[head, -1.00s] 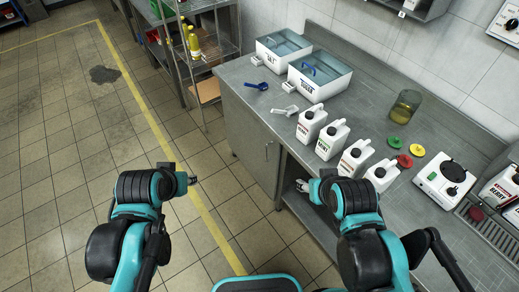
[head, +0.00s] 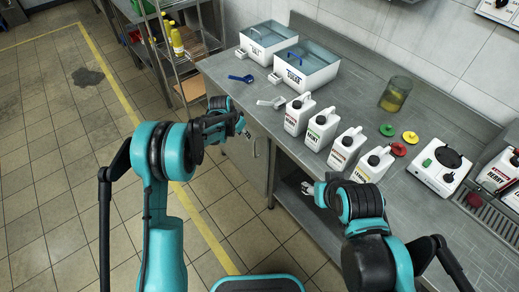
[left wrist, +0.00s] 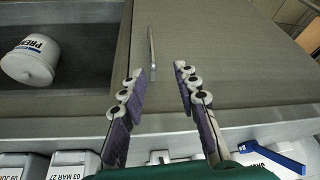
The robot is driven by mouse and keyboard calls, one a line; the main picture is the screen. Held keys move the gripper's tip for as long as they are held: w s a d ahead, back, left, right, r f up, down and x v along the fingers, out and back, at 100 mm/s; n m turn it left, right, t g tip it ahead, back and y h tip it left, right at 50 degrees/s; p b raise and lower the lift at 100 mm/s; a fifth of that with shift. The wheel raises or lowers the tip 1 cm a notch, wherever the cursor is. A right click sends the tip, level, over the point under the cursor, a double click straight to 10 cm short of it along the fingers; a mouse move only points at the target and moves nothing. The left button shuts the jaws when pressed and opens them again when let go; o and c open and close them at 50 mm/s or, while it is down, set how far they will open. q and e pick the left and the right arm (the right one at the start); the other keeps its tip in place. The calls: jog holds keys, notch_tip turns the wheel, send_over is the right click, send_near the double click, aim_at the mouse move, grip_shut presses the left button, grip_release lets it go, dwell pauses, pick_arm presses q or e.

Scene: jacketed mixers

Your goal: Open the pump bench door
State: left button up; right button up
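The pump bench door (head: 236,152) is the grey panel in the bench front, and it looks shut. Its upright bar handle (head: 254,147) shows on the right part of the door. The left wrist view shows the door (left wrist: 220,50) and the handle (left wrist: 152,48) close up. My left gripper (head: 240,128) is in front of the door near its top. In the left wrist view its fingers (left wrist: 158,82) are spread, with the handle's near end between them in the picture and nothing gripped. My right gripper (head: 308,188) is by the open bay; its fingers are too small to read.
An open bay beside the door holds a white tub (left wrist: 30,62).

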pick_arm(q)
jog(key=w+d+f+m, duration=0.1)
jog(key=w+d+f, duration=0.15)
jog(key=f, duration=0.55)
jog(key=b, duration=0.3)
send_over(255, 156)
jog(key=f, duration=0.6)
jog(key=shift+w+f, duration=0.15)
jog(key=shift+w, duration=0.15)
grip_shut()
